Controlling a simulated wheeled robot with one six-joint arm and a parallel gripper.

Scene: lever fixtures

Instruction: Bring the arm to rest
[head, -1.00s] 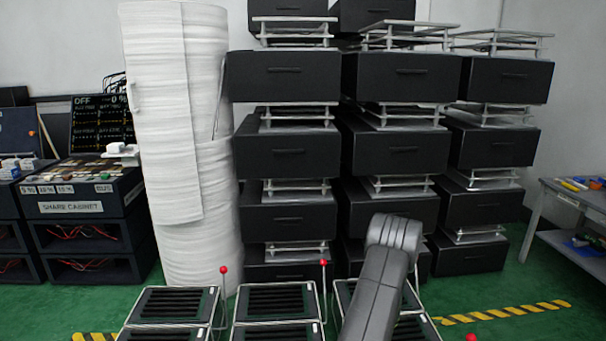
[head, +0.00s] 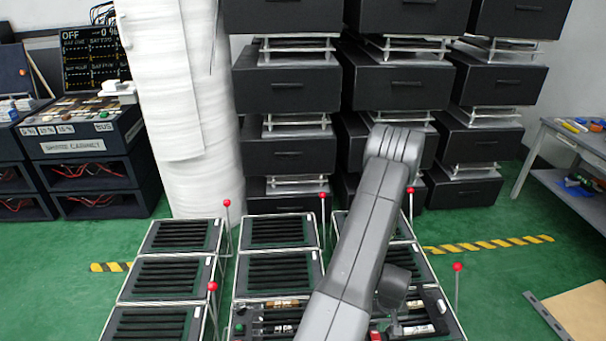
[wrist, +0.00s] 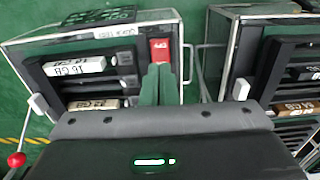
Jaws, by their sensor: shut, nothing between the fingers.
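My arm (head: 365,230) rises through the middle right of the head view and bends over at the top, with its lower part coming toward the front fixtures. My gripper (wrist: 158,82) shows in the wrist view as two narrow greenish fingers close together, shut and empty. In the head view my arm hides part of the right-hand fixtures, and the fingertips are hard to make out.
Slatted black fixtures (head: 270,270) stand in rows in front. Upright levers with red balls (head: 457,267) (head: 212,286) stand beside them. Stacked black drawer units (head: 285,88) and a white wrapped column (head: 175,90) stand behind. Green floor (head: 490,215) is open on the right.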

